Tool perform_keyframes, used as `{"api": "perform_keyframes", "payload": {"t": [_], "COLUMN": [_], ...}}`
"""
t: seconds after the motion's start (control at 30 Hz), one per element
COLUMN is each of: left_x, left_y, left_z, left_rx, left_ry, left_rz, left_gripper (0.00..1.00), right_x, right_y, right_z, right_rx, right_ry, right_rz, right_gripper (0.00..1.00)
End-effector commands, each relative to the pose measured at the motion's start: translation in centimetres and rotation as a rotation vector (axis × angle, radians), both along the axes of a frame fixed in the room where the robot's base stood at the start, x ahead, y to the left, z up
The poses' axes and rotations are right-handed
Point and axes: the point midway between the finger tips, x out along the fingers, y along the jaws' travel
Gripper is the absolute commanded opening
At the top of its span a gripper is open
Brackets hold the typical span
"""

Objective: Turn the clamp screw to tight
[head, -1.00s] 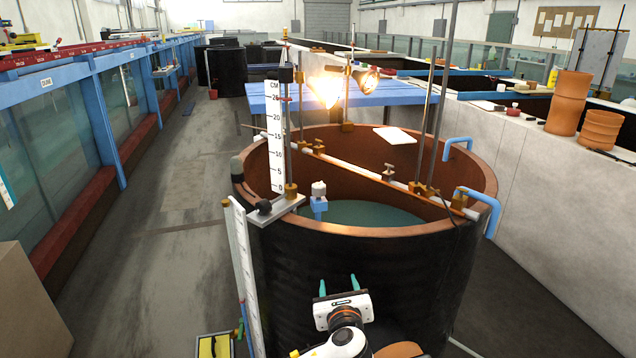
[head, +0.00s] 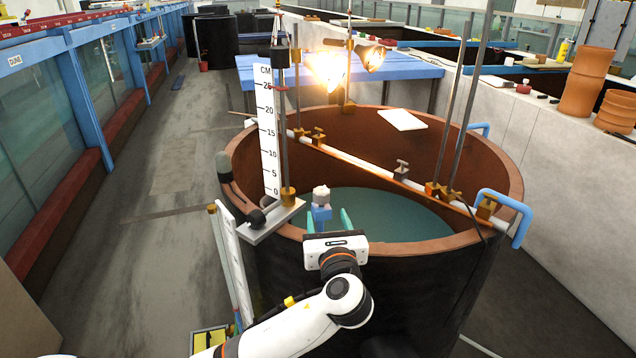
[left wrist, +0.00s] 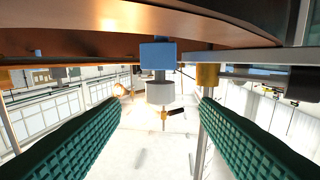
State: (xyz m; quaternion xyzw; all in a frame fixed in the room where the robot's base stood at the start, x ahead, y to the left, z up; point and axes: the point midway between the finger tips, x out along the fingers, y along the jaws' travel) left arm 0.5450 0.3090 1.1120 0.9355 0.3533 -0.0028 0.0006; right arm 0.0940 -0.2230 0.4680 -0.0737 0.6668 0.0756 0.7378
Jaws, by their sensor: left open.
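A blue fitting (head: 321,213) with a pale grey knob (head: 321,195) on top stands at the inner near rim of the round tank (head: 440,243). I take this knob for the clamp screw; whether it is tight cannot be told. My left gripper (head: 328,218) is at the near rim with its two green fingers apart, close to the fitting. In the left wrist view, which looks upside down, the blue fitting (left wrist: 157,55) and grey knob (left wrist: 160,93) show between the open fingers (left wrist: 155,103), with visible gaps on both sides. My right gripper is in neither view.
A centimetre scale (head: 267,135) and a metal post (head: 284,130) stand left of the fitting. A white bar (head: 365,168) with brass clamps crosses the tank. A lit lamp (head: 328,68) hangs behind. Blue hooks (head: 520,215) sit on the right rim. The aisle floor on the left is mostly clear.

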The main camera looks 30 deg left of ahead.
Motion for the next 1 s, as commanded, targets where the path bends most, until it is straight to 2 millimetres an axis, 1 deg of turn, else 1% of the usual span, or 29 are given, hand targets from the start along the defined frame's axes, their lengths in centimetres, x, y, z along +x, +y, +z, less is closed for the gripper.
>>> {"api": "perform_keyframes", "payload": {"t": [0.17, 0.3, 0.37, 0.5, 0.6, 0.8, 1.0], "left_x": [1.8, 4.0, 5.0, 6.8, 7.8, 8.7, 8.7], "left_y": [1.7, 3.7, 4.4, 6.1, 6.9, 7.7, 7.7], "left_z": [0.2, 0.2, 0.2, 0.1, 0.1, 0.0, -0.1], "left_rx": [0.002, 0.002, 0.002, 0.001, 0.001, 0.0, -0.001], "left_ry": [0.001, 0.001, 0.001, 0.001, 0.001, 0.0, 0.0], "left_rz": [0.004, 0.004, 0.003, 0.002, 0.001, -0.001, -0.001], "left_gripper": [0.56, 0.56, 0.56, 0.56, 0.56, 0.56, 0.56], "right_x": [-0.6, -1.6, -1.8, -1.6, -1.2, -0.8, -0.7], "right_y": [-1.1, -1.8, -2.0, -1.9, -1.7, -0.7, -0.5], "right_z": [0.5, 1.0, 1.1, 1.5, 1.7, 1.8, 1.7], "right_rx": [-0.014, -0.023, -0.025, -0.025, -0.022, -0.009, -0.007], "right_ry": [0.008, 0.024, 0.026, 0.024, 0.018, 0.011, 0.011], "right_rz": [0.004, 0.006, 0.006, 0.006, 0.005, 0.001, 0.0], "right_gripper": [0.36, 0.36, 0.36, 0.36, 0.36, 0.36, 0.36]}}
